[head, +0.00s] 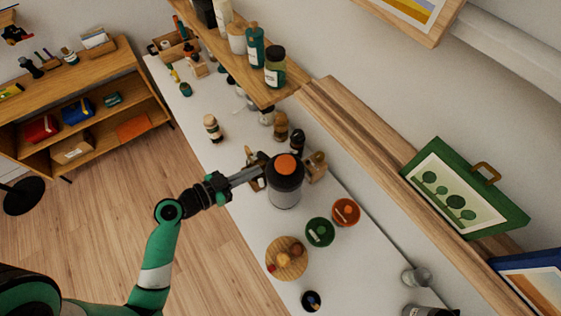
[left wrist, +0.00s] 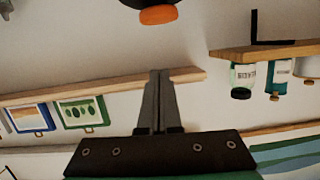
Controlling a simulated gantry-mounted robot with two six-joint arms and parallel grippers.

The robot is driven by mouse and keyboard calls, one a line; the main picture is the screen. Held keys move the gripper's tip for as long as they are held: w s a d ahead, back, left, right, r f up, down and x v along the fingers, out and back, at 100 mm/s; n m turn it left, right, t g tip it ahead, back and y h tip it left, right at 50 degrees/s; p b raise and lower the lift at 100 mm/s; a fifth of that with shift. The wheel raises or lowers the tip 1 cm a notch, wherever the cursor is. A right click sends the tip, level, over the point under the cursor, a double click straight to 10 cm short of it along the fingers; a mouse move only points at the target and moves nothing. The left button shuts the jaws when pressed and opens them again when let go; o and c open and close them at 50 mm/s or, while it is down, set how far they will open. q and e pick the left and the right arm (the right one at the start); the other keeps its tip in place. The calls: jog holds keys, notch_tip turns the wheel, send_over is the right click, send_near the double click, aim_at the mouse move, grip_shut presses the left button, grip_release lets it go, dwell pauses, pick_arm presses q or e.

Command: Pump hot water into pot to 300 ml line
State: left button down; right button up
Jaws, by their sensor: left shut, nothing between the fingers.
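A pump flask with a black top, an orange push button (head: 288,164) and a silver-grey body (head: 285,199) stands on the white counter. My left gripper (head: 258,171) is shut and empty at the flask's left side, near its top; I cannot tell if it touches. In the left wrist view the shut fingers (left wrist: 158,80) are in front, and the orange button (left wrist: 158,15) shows at the top edge. I cannot make out the pot or its 300 ml line. My right gripper is not in view.
Orange (head: 345,212) and green (head: 320,231) round containers and a round wooden board (head: 287,258) stand near the flask. A wooden shelf with bottles (head: 275,66) hangs above the counter. A green-framed picture (head: 464,190) stands on a ledge at right.

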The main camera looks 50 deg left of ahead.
pick_arm(q)
jog(key=b, duration=0.1)
send_over(280, 168)
jog(key=shift+w+d+f, duration=0.15)
jog(key=shift+f, duration=0.5)
jog(key=shift+w+d+f, duration=0.1)
jog(key=shift+f, duration=0.5)
jog(key=f, duration=0.1)
jog(key=f+b, duration=0.1)
jog(key=f, duration=0.1)
jog(key=shift+s+a, duration=0.15)
jog(key=shift+s, duration=0.1)
jog(key=shift+f+b, duration=0.3)
jog(key=shift+f, duration=0.2)
